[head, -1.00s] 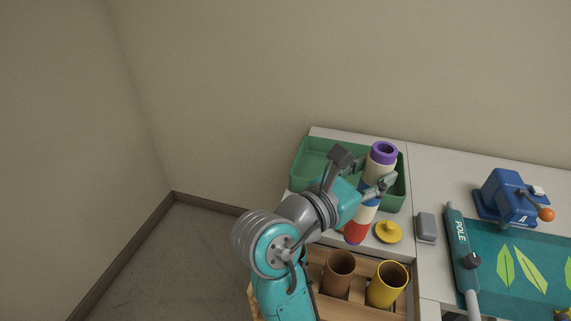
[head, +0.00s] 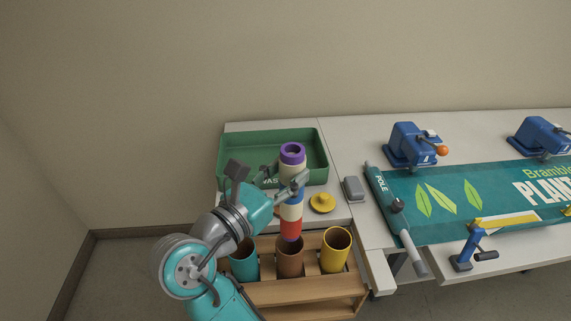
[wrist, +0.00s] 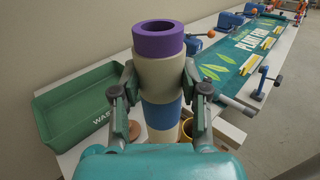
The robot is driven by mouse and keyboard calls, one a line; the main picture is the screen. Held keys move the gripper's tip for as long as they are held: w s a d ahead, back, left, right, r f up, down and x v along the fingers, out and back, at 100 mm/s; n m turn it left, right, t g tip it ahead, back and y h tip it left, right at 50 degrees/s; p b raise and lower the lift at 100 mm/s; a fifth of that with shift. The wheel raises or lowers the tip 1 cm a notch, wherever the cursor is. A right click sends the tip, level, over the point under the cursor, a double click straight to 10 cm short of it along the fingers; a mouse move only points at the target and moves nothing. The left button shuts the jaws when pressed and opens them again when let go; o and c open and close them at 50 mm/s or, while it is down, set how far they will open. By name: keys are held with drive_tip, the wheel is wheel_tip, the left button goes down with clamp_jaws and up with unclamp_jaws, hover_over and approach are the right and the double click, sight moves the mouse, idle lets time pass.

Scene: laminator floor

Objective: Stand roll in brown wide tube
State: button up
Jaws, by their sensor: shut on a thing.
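The roll (head: 291,208) is upright, with a purple ring on top, cream and blue bands, and a red lower end. My gripper (head: 292,182) is shut on its upper cream part; the wrist view shows a finger on each side of the roll (wrist: 160,75). The brown wide tube (head: 290,262) stands in the wooden rack between a teal tube (head: 243,258) and a yellow tube (head: 335,250). The red end is at the brown tube's mouth in the head view; I cannot tell whether it is inside or just above.
The green waste bin (head: 232,165) is behind the roll. A yellow knobbed lid (head: 322,202) and a grey block (head: 354,188) lie on the table to the right. Farther right are the pole (head: 395,215), a plant banner (head: 440,200) and blue clamps (head: 412,145).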

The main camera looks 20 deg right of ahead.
wheel_tip(320, 180, down, 22)
idle(2.5)
drive_tip(key=shift+f, duration=0.15)
drive_tip(key=o, duration=1.8)
drive_tip(key=shift+c, duration=0.2)
